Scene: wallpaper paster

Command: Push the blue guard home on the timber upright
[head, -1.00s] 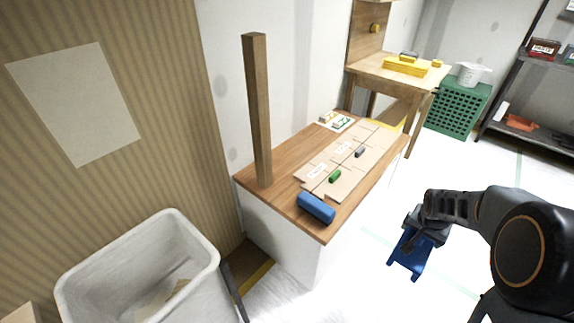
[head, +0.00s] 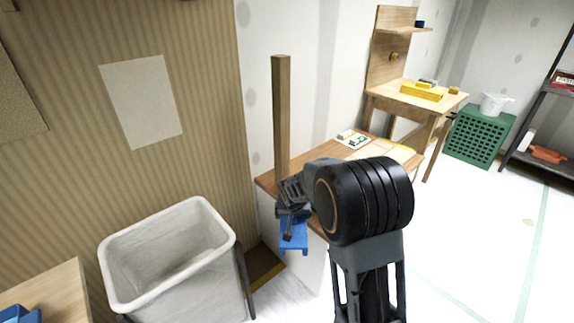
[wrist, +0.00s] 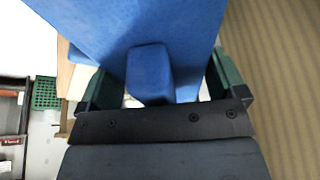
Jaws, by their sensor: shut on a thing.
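The timber upright (head: 282,115) stands vertical at the near left corner of a wooden-topped bench. The blue guard (head: 293,236) hangs from my gripper (head: 291,208) in the head view, in front of the bench and just below the upright's lower end. In the wrist view, the guard (wrist: 150,40) fills the upper middle, and its block-shaped grip sits between the fingers of my gripper (wrist: 150,88). My gripper is shut on it. The upright's foot is hidden behind my gripper in the head view. I cannot tell whether the guard touches the upright.
A white bin (head: 170,255) stands to the left of the bench. A wooden table (head: 420,100) with yellow items, a green crate (head: 477,135) and a shelf stand at the back right. The floor on the right is clear.

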